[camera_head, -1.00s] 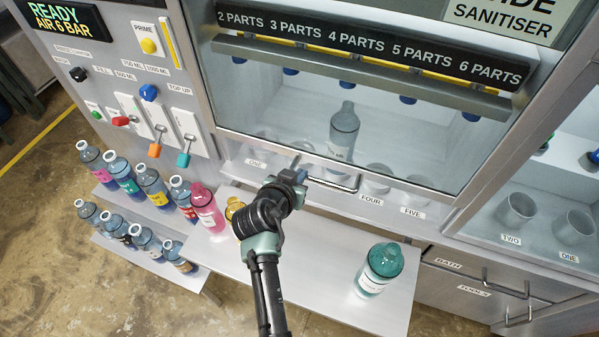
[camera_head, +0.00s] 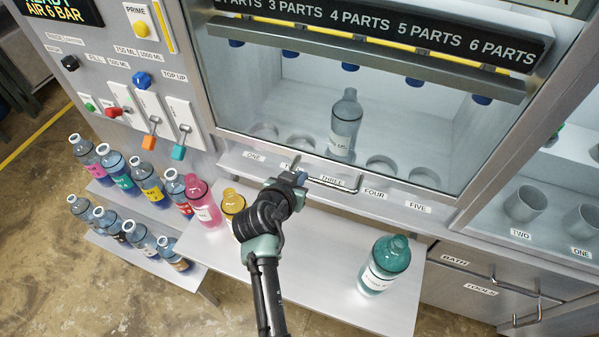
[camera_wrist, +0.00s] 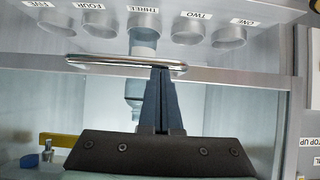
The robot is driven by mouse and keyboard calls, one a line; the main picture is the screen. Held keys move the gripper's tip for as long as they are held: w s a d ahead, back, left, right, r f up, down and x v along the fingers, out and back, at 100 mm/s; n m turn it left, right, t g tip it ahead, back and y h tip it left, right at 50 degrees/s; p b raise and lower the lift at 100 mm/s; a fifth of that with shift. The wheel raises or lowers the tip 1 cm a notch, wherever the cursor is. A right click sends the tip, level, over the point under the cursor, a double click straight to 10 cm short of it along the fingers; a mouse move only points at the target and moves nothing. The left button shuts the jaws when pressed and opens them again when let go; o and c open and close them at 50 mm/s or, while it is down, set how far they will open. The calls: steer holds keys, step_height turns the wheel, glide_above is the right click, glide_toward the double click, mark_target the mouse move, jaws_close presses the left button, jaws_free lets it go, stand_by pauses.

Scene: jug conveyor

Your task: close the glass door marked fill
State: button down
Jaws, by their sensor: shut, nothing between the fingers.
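The glass door (camera_head: 300,101) covers the large bay with the numbered places, its pane see-through. Its bar handle (camera_head: 335,186) runs along the bottom and also shows in the wrist view (camera_wrist: 100,63). My gripper (camera_head: 301,176) is at the left part of this handle. In the wrist view, my gripper's fingertips (camera_wrist: 162,72) are together, empty, and right at the bar near its right end; I cannot tell whether they touch it. No "fill" mark is readable on the door itself. I cannot tell whether the door is fully down.
A bottle (camera_head: 345,125) stands behind the glass at place three. On the shelf in front stand a teal jug (camera_head: 384,265), a pink bottle (camera_head: 203,205) and a yellow one (camera_head: 233,205). More bottles fill the racks at left. Levers (camera_head: 150,135) line the panel; drawers lie at lower right.

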step_height(320, 180, down, 14)
steer(key=b, duration=1.2)
steer(key=shift+f, duration=0.15)
steer(key=shift+s, duration=0.1)
